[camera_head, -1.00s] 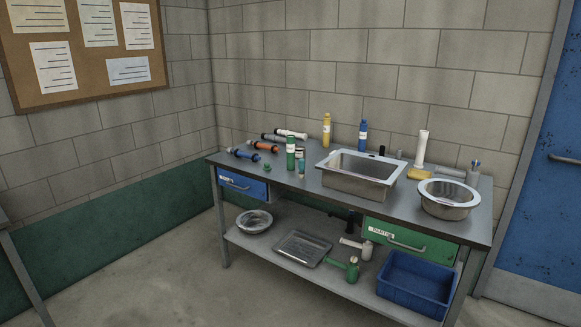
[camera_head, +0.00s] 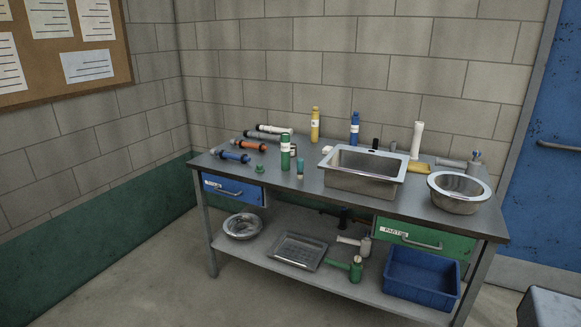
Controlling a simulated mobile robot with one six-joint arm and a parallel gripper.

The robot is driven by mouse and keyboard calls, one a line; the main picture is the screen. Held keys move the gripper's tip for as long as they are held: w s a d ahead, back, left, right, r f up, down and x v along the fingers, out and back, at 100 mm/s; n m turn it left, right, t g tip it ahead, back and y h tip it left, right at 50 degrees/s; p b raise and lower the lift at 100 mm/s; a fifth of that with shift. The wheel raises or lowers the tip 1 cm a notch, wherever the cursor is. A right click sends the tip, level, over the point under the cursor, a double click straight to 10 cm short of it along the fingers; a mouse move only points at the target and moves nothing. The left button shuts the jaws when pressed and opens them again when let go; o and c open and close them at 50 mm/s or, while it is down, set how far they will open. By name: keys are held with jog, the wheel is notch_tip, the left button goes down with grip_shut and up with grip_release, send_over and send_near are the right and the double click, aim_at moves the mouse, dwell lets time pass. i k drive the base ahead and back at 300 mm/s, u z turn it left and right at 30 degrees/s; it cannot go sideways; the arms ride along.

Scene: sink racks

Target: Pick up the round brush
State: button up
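No thing on the metal workbench (camera_head: 400,196) is plainly a round brush at this size. A small green knob-like piece (camera_head: 260,169) lies near the bench's left front edge and could be it, but I cannot tell. A yellow block-like piece (camera_head: 419,167) lies right of the steel sink (camera_head: 361,181). My gripper is not in view.
Blue (camera_head: 229,156) and orange (camera_head: 249,145) pipe pieces lie at the bench's left. A round steel basin (camera_head: 458,194) sits at the right. The lower shelf holds a blue bin (camera_head: 421,278) and a tray (camera_head: 297,251). Floor shows in front at left.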

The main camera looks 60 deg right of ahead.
aim_at(300, 161)
jog(key=z, duration=0.3)
jog(key=i, duration=0.75)
jog(key=z, duration=0.8)
jog(key=i, duration=0.75)
jog(key=z, duration=0.45)
